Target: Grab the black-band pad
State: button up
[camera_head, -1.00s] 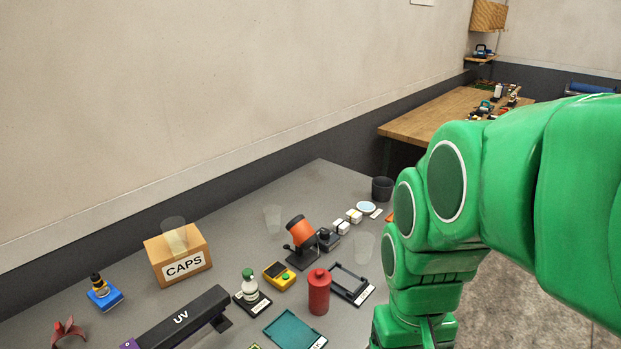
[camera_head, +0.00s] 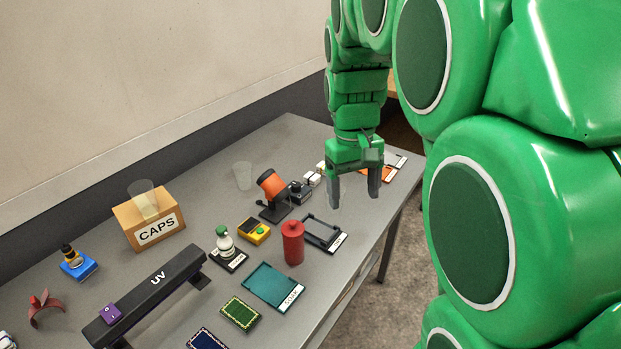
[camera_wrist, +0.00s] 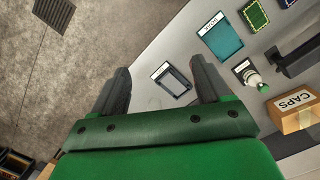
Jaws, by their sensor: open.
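My gripper (camera_head: 354,190) is open and empty above the right part of the grey table, fingers pointing down. Its two fingers also show apart in the wrist view (camera_wrist: 160,70). A small green pad (camera_head: 240,313) with a patterned border lies at the table's front, and a dark blue pad (camera_head: 207,339) with a pale border lies beside it, cut by the frame's bottom. The green pad also shows at the top of the wrist view (camera_wrist: 255,15). I cannot tell for sure which pad has the black band. Both are well away from my gripper.
A red bottle (camera_head: 293,243), a black frame tray (camera_head: 323,233) and a teal tray (camera_head: 272,286) lie between the pads and my gripper. The long black UV bar (camera_head: 155,290) stands behind the pads. A CAPS box (camera_head: 147,220) is farther back.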

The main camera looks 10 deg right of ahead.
jog(key=w+d+f+n, duration=0.1)
jog(key=w+n, duration=0.1)
jog(key=w, duration=1.4)
jog(key=n+t, duration=0.1)
jog(key=n, duration=0.4)
send_over(312, 176)
jog(key=f, duration=1.8)
jog(key=shift+w+d+f, duration=0.15)
jog(key=shift+w+f, duration=0.1)
jog(key=shift+w, duration=0.05)
jog(key=shift+w+f+y, duration=0.3)
jog(key=shift+f, duration=1.25)
jog(key=shift+s+f, duration=0.25)
jog(key=shift+f, duration=0.65)
jog(key=shift+s+f, duration=0.25)
jog(key=shift+f, duration=0.65)
notch_tip(312, 176, down, 2)
jog(key=shift+f, duration=0.1)
